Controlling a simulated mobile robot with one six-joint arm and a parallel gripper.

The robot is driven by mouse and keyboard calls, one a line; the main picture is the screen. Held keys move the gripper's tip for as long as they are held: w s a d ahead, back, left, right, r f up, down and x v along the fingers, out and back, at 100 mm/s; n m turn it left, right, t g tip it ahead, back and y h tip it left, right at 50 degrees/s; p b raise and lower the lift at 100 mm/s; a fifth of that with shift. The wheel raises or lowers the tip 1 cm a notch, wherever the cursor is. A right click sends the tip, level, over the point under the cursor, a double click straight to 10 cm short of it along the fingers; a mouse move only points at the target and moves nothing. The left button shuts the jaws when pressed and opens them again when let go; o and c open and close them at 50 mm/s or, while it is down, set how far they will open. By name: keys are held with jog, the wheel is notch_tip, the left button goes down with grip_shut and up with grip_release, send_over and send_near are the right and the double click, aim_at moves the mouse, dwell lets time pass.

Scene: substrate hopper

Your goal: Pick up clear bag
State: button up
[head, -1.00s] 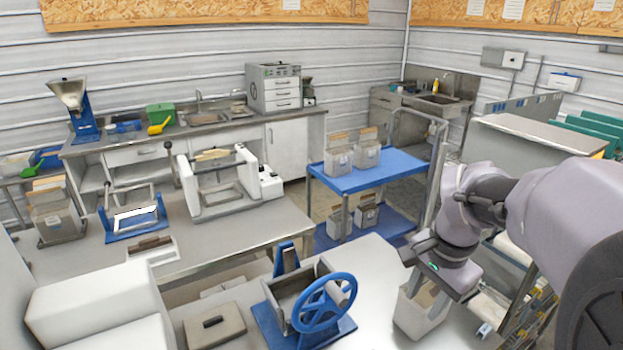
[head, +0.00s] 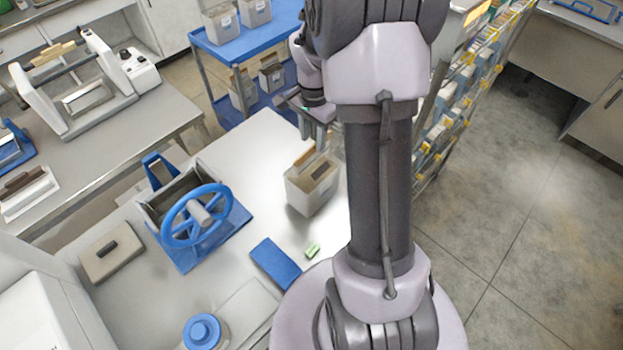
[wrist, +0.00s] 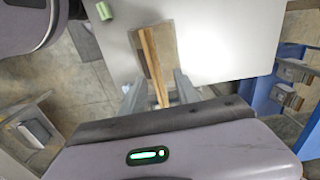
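The clear bag (head: 312,190) stands upright on the white table, a translucent, box-shaped pouch with a dark label and a tan strip at its top. It also shows in the wrist view (wrist: 168,42), where the tan strip runs down between my fingers. My gripper (wrist: 158,92) is open, one finger on each side of the strip with gaps visible. In the head view my gripper (head: 319,135) is just above and behind the bag's top, partly hidden by my arm. I cannot tell whether a finger touches the bag.
A hand-wheel hopper (head: 198,215) stands left of the bag. A blue block (head: 275,263) and a small green piece (head: 312,251) lie in front of it. A blue cart (head: 262,38) with similar bags stands behind. A rack (head: 465,95) is at right.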

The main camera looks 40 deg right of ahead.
aim_at(313, 151)
jog(key=f, duration=0.4)
jog(key=shift+s+a+f+b, duration=0.3)
jog(key=shift+f+b, duration=0.1)
jog(key=shift+d+f, duration=0.1)
jog(key=shift+f, duration=0.05)
grip_shut()
jog(key=shift+w, duration=0.1)
dwell(0.7)
